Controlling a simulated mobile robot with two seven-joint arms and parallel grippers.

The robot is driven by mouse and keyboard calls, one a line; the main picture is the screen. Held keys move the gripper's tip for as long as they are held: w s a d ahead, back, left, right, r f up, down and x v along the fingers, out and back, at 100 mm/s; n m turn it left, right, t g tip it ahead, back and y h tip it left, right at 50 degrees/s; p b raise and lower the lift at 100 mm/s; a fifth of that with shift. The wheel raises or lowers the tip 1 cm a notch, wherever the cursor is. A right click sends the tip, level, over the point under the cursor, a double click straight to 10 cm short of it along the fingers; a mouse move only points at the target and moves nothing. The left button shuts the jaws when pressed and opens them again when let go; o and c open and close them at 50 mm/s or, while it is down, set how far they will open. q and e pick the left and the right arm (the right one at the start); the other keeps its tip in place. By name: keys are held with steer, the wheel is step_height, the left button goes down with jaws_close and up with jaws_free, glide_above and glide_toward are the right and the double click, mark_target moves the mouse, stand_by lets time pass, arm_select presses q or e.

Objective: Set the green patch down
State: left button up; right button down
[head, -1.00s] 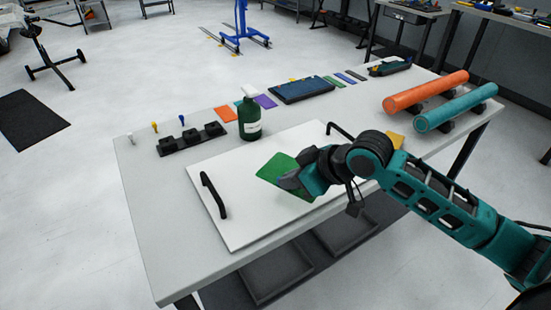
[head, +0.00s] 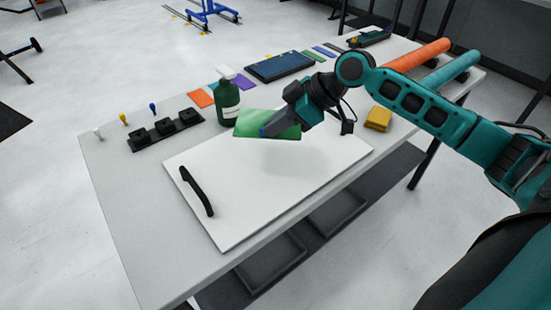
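The green patch (head: 258,122) is a thin flat sheet held up above the white panel (head: 235,192), near its back edge. It casts a faint shadow on the panel and looks apart from it. My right gripper (head: 276,128) is shut on the right end of the patch, reaching in from the right. The patch overlaps the lower part of the green spray bottle in the picture; I cannot tell whether they touch. My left gripper is not in view.
The green bottle (head: 227,98) stands behind the panel. A black holder (head: 166,132), orange (head: 201,97) and purple patches (head: 240,82), a blue case (head: 280,66) and a yellow cloth (head: 378,118) lie around.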

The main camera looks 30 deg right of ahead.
mark_target(284, 138)
step_height(284, 138, down, 5)
steer(key=shift+f, duration=0.55)
step_height(284, 138, down, 4)
steer(key=shift+r+b, duration=0.2)
steer(key=shift+b, duration=0.35)
steer(key=shift+f, duration=0.2)
steer(key=c, duration=1.3)
jaws_free()
steer(key=shift+r, duration=0.1)
steer(key=shift+c, duration=0.2)
arm_select(q)
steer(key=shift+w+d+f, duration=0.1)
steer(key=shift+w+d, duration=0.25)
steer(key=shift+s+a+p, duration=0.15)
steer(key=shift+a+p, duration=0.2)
steer(key=shift+p, duration=0.25)
arm_select(e)
steer(key=v, duration=1.2)
